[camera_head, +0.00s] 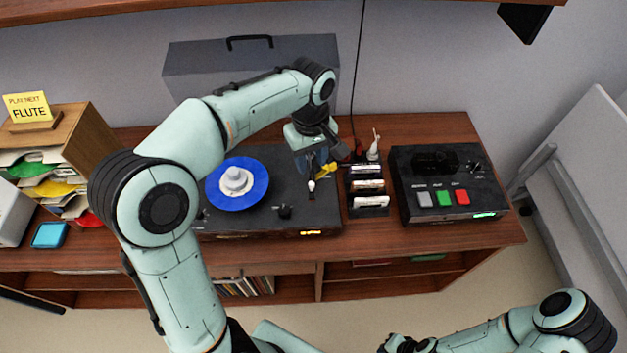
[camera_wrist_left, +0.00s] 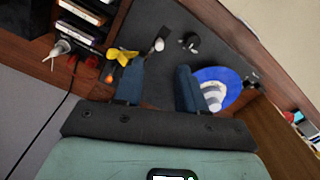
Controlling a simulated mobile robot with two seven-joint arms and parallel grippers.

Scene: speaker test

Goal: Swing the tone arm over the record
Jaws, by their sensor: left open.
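The dark grey record player (camera_head: 262,220) stands on the wooden cabinet, with a blue record (camera_head: 258,196) and a pale stepped centre piece (camera_head: 236,181) on it. A yellow piece (camera_head: 327,170), which looks like part of the tone arm, is at the player's right side; the rest of the arm is hard to make out. My left gripper (camera_head: 318,158) is open above that side. In the left wrist view its blue fingers (camera_wrist_left: 158,82) are apart, with the yellow piece (camera_wrist_left: 122,55) beyond the left finger and the record (camera_wrist_left: 226,80) to the right. My right gripper is not clearly visible.
A white-tipped knob (camera_head: 311,186) and a black knob (camera_head: 285,211) stand on the player. Cassettes (camera_head: 368,186) are in a rack to its right, before a button box (camera_head: 425,175) farther right. A grey lid or case (camera_head: 200,65) is behind. A sorter (camera_head: 95,140) stands left.

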